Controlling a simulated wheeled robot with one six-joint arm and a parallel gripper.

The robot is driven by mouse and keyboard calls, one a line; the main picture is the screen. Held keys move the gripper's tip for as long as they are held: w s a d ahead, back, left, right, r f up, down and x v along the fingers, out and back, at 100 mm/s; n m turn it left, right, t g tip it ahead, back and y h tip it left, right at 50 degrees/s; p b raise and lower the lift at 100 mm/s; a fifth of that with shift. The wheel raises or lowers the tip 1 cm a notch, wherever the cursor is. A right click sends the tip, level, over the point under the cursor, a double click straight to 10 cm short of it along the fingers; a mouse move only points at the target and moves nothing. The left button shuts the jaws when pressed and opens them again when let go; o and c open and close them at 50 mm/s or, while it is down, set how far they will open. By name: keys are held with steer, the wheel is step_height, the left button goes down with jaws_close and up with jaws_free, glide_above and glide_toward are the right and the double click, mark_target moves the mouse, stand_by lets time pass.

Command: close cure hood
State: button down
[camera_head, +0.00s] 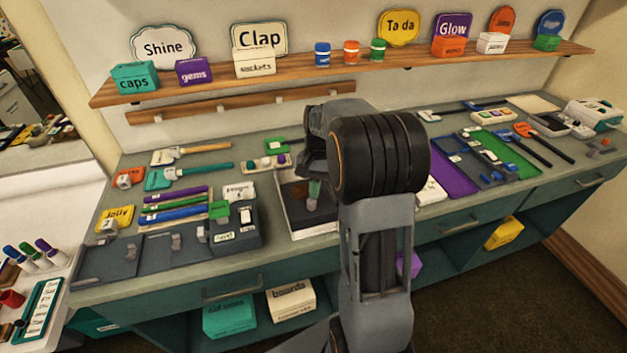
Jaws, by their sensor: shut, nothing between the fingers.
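My arm stands in the middle of the head camera view, with its black joint over the bench. My gripper's fingers do not show; they are hidden behind the arm's own wrist. No label marks a cure hood. A white-edged box with a dark inside (297,212) sits on the bench just left of my arm, partly covered by it, with a greenish upright piece in it. A white and teal device (594,115) stands at the bench's far right end, well away from my arm. I cannot tell which of them is the hood, or how far any lid is open.
The grey bench (140,195) is crowded. Dark trays (107,259) and coloured strips (175,204) lie at the left. A purple board (450,172), a green board (512,150) and long-handled tools lie at the right. A wooden shelf (205,87) with small boxes runs above.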

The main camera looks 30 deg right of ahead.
steer(key=w+d+p, duration=0.2)
steer(key=w, duration=0.1)
steer(key=shift+w+d+r, duration=0.3)
steer(key=shift+d+r, duration=0.05)
steer(key=v, duration=0.9)
steer(key=shift+n+t+h, duration=0.4)
steer(key=shift+n+t, duration=0.1)
steer(key=shift+n, duration=0.1)
steer(key=x, duration=0.4)
steer(key=shift+d+f, duration=0.1)
steer(key=shift+d, duration=0.1)
steer(key=s+a+r+n+t+h, duration=0.2)
steer(key=s+a+n+t, duration=0.4)
steer(key=s+a, duration=0.8)
steer(key=shift+s, duration=1.15)
